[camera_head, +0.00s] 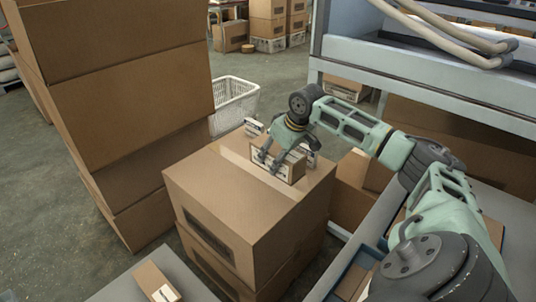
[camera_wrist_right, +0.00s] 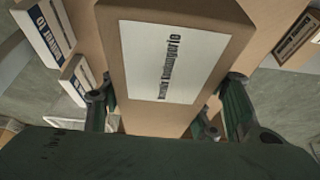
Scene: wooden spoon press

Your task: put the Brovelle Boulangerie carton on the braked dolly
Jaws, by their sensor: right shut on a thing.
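My right gripper (camera_head: 270,163) is shut on a small brown carton (camera_head: 291,171) with a white label, at the top of a stack of large boxes (camera_head: 250,205). I cannot tell whether the carton rests on the box or is just above it. In the right wrist view this carton (camera_wrist_right: 165,60) sits between the two fingers (camera_wrist_right: 165,112), and its sideways label seems to end in "Boulangerie". No braked dolly can be made out for sure. My left gripper is not in view.
Other small labelled cartons (camera_head: 253,127) stand close behind the gripper; two show at left in the wrist view (camera_wrist_right: 77,80). Tall boxes (camera_head: 120,80) rise at left, a white basket (camera_head: 234,98) stands behind, and a metal shelf frame (camera_head: 430,85) is at right. A grey surface (camera_head: 190,280) holds another carton (camera_head: 155,282).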

